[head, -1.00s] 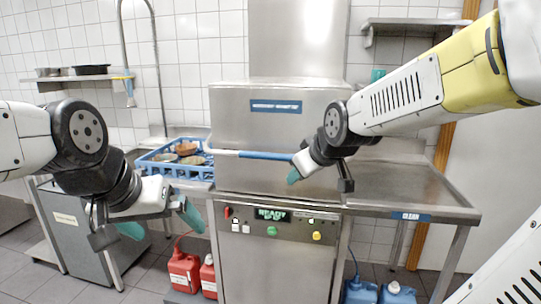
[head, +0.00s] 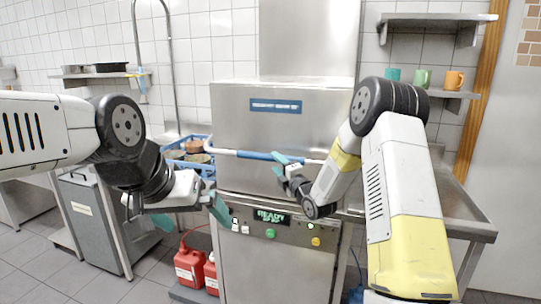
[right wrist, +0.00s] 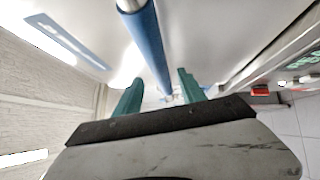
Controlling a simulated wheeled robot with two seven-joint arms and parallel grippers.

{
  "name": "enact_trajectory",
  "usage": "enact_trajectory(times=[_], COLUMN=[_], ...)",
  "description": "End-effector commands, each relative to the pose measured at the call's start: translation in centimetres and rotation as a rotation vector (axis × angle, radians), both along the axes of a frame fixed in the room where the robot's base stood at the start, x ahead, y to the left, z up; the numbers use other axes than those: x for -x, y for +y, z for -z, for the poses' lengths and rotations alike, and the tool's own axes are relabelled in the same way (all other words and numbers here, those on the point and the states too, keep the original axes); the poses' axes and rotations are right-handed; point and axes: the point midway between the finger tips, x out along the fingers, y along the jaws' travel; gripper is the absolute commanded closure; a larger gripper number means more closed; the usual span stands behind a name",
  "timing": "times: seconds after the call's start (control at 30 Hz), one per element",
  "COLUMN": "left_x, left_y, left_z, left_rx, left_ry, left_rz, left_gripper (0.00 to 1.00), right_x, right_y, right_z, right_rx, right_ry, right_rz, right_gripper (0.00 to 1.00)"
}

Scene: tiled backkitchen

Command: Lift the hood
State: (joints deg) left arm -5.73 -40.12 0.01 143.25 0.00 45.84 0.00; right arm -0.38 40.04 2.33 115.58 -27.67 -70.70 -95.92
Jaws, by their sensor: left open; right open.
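The hood (head: 235,110) is a boxy steel cover with a blue label, down on the steel dishwasher body (head: 275,265). A bar handle with a blue grip (head: 254,155) runs across its lower front; it also shows in the right wrist view (right wrist: 148,45). My right gripper (head: 283,165) is open at the right part of the handle. In the right wrist view, the bar runs toward the gap between the teal fingers (right wrist: 160,92); I cannot tell if they touch it. My left gripper (head: 192,213) is open and empty, low in front of the machine's left side.
A blue rack (head: 208,171) with bowls sits left of the hood. Red canisters (head: 188,268) stand on the floor below. Mugs (head: 423,79) stand on a right wall shelf. A steel side table (head: 465,215) lies right of the machine.

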Motion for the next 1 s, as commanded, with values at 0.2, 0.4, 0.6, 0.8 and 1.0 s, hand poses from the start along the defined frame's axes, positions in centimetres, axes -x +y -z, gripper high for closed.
enact_trajectory(times=[0.2,0.4,0.6,0.8,1.0], left_x=[0.0,0.0,0.0,0.0,0.0], left_y=[0.0,0.0,0.0,0.0,0.0], left_z=[0.0,0.0,0.0,0.0,0.0], left_rx=[0.0,0.0,0.0,0.0,0.0], left_ry=[0.0,0.0,0.0,0.0,0.0], left_rz=[0.0,0.0,0.0,0.0,0.0], left_gripper=[0.0,0.0,0.0,0.0,0.0], right_x=[-1.5,-4.4,-6.4,-6.9,-6.9], right_y=[1.0,2.4,3.5,3.7,3.7], right_z=[-0.1,-0.5,-0.8,-1.0,-1.0], right_rx=[0.005,0.004,0.004,0.004,0.004], right_ry=[-0.015,-0.014,-0.013,-0.012,-0.012], right_rz=[-0.004,-0.003,-0.002,-0.002,-0.002], right_gripper=[0.52,0.52,0.52,0.52,0.62])
